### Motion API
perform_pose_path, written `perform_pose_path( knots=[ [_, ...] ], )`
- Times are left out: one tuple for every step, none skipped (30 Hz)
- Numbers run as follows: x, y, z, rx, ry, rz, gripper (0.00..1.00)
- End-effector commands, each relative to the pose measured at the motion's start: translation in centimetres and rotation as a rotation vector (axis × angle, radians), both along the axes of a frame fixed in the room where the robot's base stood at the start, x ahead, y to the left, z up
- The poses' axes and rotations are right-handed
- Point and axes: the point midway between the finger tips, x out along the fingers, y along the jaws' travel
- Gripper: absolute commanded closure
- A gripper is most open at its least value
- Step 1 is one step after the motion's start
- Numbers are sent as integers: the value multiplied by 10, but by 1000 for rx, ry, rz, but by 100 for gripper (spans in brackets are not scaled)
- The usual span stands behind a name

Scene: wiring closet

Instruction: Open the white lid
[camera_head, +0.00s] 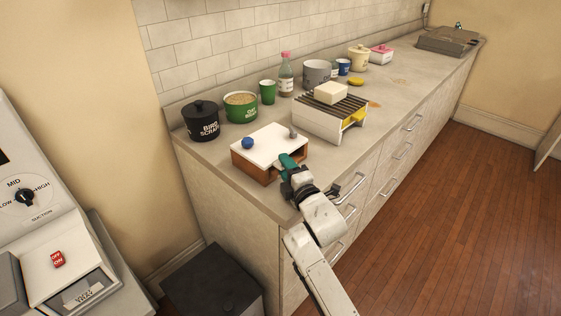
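The white lid (266,141) lies flat on top of a low brown box (256,172) near the left end of the counter. A round blue knob or ball (247,143) sits on its left part, and a small grey piece (292,132) is at its far right edge. My gripper (288,162), with teal fingers, is at the lid's near right edge, over the front of the box. I cannot tell whether it touches the lid. The fingertips are too small and partly hidden to show whether they are open or shut.
A white slatted rack (323,125) with a pale block (331,92) on it stands right of the box. A black lidded pot (201,121), a green pot (240,107) and a green cup (267,92) stand behind. The counter (222,162) is bare left of the box.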

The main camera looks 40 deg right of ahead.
Motion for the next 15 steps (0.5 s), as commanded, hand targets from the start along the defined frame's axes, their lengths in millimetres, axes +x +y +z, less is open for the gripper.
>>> perform_pose_path(
  knots=[
    [8,-3,-1,-2,-2,1,62],
    [12,-4,-1,-1,-1,0,62],
    [17,-6,-1,-1,-1,1,62],
    [20,-7,-1,-2,1,1,62],
    [23,-8,-1,-1,0,1,62],
    [26,-9,-1,-1,0,1,62],
    [28,-10,-1,0,0,1,62],
    [30,-11,-1,1,0,1,62],
    [31,-12,0,1,0,0,62],
    [32,-12,0,1,0,0,62],
    [33,-12,0,1,1,0,62],
    [34,-13,0,1,1,0,62],
    [34,-13,0,1,1,0,62],
    [34,-13,0,1,1,0,62],
    [34,-13,0,1,1,0,62]
  ],
)
